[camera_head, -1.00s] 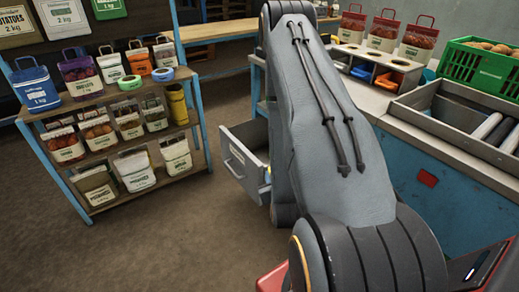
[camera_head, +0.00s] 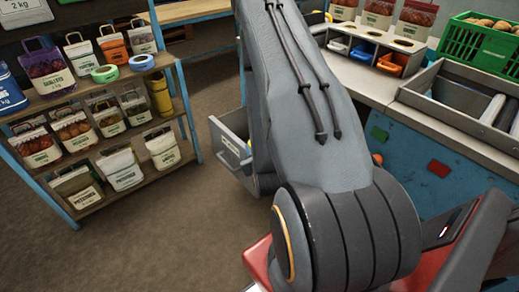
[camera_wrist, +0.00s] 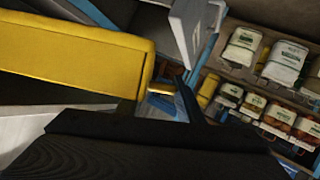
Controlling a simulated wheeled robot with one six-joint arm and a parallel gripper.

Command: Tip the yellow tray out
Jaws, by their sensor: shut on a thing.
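The yellow tray (camera_wrist: 75,55) fills the upper left of the wrist view, close to the camera and tilted in the picture. My gripper (camera_wrist: 163,108) is dark, at the lower middle of that view, and is shut on the tray near its right end. I see a long smooth yellow face of the tray; its inside and anything in it are hidden. In the head view my grey arm covers the middle, and neither my gripper nor the held tray can be made out there.
A shelf rack (camera_head: 95,115) with sacks stands at left. At right a blue workbench (camera_head: 405,150) carries a green crate (camera_head: 478,48), a grey metal trough (camera_head: 450,88) and small coloured bins (camera_head: 362,50). Floor is clear between rack and drawer.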

